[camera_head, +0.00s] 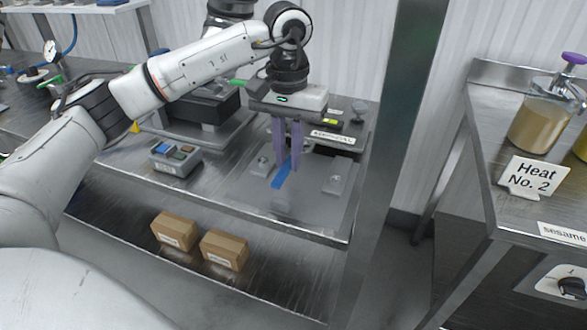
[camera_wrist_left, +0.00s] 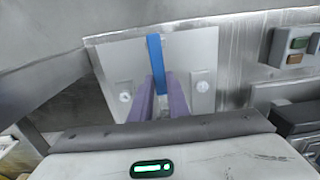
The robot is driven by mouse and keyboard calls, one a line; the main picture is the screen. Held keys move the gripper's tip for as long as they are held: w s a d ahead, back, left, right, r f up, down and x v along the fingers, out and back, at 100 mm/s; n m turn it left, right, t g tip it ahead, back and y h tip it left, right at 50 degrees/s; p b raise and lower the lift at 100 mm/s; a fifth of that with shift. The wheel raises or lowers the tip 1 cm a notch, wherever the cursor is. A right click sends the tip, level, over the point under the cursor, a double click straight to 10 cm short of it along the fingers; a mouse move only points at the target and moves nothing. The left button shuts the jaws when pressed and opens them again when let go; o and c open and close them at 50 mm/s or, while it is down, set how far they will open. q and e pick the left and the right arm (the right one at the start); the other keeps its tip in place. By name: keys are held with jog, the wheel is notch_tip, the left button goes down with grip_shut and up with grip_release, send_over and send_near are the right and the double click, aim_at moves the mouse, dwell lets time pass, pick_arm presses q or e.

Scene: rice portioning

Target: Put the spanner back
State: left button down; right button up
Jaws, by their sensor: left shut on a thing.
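The spanner (camera_head: 281,178) shows as a narrow blue bar at a grey plate with two round knobs (camera_head: 262,186). It also shows in the left wrist view (camera_wrist_left: 155,58), running away from the fingers over the plate (camera_wrist_left: 196,52). My left gripper (camera_head: 289,163) points down with its purple fingers shut on the spanner. The fingers hide part of the spanner. I cannot tell whether it touches the plate. My right gripper is not in view.
A small button box (camera_head: 175,158) stands left of the plate. A labelled sign (camera_head: 333,137) stands behind it. Two cardboard boxes (camera_head: 174,231) sit on the lower shelf. A dark green post (camera_head: 402,100) rises right of the table. A second counter (camera_head: 500,190) holds a jar (camera_head: 540,122).

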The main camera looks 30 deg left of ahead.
aim_at(289, 162)
pick_arm(q)
notch_tip(289, 162, down, 5)
jog(key=shift+r, duration=0.2)
jog(key=shift+w+f, duration=0.1)
jog(key=shift+f, duration=0.15)
jog(key=c, duration=1.7)
grip_release()
jog(key=shift+r, duration=0.2)
notch_tip(289, 162, up, 12)
